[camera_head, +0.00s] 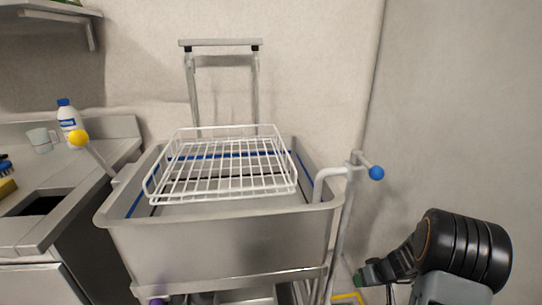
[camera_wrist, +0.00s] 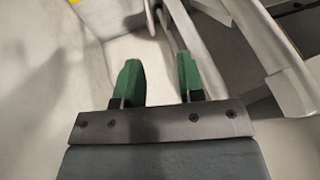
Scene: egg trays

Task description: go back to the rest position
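My gripper (camera_wrist: 158,75) shows in the wrist view with two green fingertips set apart and nothing between them. In the head view part of my arm shows at the lower right, with a small green fingertip (camera_head: 361,279) at its left end. It is to the right of the steel sink trolley (camera_head: 220,245) and apart from it. No egg or egg tray is in sight.
A white wire rack (camera_head: 222,170) sits on the trolley's basin. A pipe with a blue knob (camera_head: 376,173) stands at its right side. A counter with a white bottle (camera_head: 70,122) and a mug (camera_head: 41,140) is at the left. A wall is close on the right.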

